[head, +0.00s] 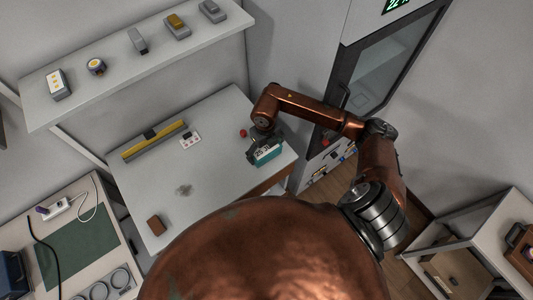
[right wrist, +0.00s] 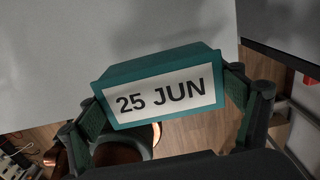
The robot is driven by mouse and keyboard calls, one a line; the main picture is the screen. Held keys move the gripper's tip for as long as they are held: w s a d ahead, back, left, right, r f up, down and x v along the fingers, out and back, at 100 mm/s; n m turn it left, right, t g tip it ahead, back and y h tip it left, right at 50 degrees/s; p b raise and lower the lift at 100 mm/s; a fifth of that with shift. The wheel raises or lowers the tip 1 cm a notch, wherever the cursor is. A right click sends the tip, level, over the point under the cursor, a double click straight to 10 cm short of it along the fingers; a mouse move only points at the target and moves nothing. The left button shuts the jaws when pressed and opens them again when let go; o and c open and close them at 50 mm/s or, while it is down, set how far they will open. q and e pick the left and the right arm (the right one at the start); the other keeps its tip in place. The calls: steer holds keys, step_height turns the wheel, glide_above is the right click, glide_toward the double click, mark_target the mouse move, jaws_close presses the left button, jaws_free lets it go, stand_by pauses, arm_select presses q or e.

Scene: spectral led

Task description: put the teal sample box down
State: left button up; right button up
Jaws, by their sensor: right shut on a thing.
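The teal sample box (head: 268,155) carries a white label, which reads "25 JUN" in the right wrist view (right wrist: 158,70). My right gripper (head: 262,147) is shut on the box, with a finger at each end of it in the right wrist view (right wrist: 165,105). In the head view the box shows at the right edge of the white table (head: 215,115). In the right wrist view the floor shows below the box. I cannot tell whether the box touches the table. My left gripper is in neither view.
The table bears a yellow and grey bar (head: 154,141), a small white block (head: 190,140) with dark marks, and a brown block (head: 156,224). A red knob (head: 243,133) is near the gripper. A wall shelf (head: 110,83) holds several small items. The table's middle is mostly clear.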

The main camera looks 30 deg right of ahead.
mark_target(267, 154)
steer(key=shift+w+d+f, duration=0.25)
steer(key=shift+f, duration=0.15)
steer(key=f, duration=0.3)
steer(key=shift+w+d+f, duration=0.2)
steer(key=shift+d+f, duration=0.05)
steer(key=shift+f, duration=0.1)
steer(key=shift+f, duration=0.2)
steer(key=o, duration=1.3)
steer(key=shift+c, duration=0.2)
